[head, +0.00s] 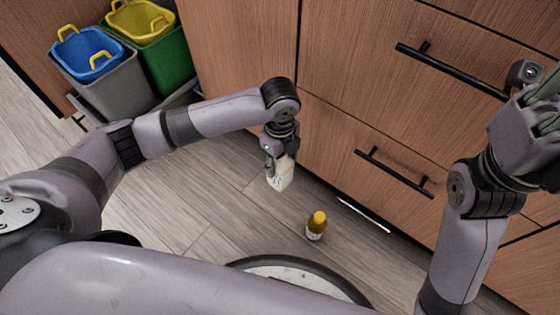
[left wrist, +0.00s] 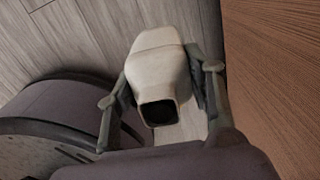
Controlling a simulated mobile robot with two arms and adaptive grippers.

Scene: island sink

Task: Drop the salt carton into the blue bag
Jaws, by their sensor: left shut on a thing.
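The white salt carton (head: 281,177) hangs below my left gripper (head: 277,160), in front of the wooden cabinet and above the floor. In the left wrist view, my left gripper (left wrist: 160,103) is shut with one finger on each side of the carton (left wrist: 157,66). A dark patch or opening shows on the carton's near end. The blue bag (head: 88,57) has yellow handles and lines the grey bin at the upper left, well away from the carton. My right gripper (head: 546,98) is at the right edge by the upper drawer; its fingers are partly cut off.
A green bin (head: 170,62) with a yellow bag (head: 140,19) stands beside the grey bin (head: 118,95). A small yellow-capped bottle (head: 316,226) stands on the floor. Black drawer handles (head: 394,173) stick out from the cabinet. Floor between is clear.

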